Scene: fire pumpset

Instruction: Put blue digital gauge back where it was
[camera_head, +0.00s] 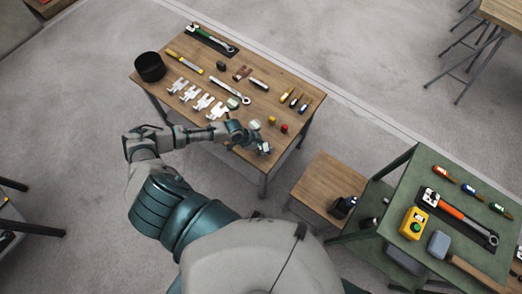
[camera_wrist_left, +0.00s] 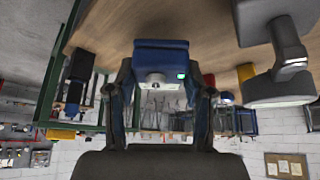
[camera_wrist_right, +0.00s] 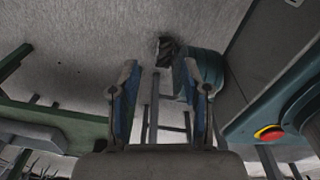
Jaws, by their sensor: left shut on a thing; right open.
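The blue digital gauge (camera_wrist_left: 161,60) shows in the left wrist view, with a blue body, a pale round fitting and a small green light. My left gripper (camera_wrist_left: 161,82) is shut on it, one finger on each side. In the head view my left gripper (camera_head: 262,149) is over the near edge of the wooden table (camera_head: 180,55), at its front right corner. The gauge is too small and covered there to make out clearly. Whether it touches the table I cannot tell. My right gripper (camera_wrist_right: 160,85) is open and empty in the right wrist view, and out of the head view.
Red (camera_head: 284,128) and yellow (camera_head: 272,120) small pieces stand close to the left gripper. Wrenches, several pale metal parts and a black cup (camera_head: 150,67) lie farther along the table. A low wooden stool (camera_head: 325,180) and a green tool table (camera_head: 400,180) stand to the right.

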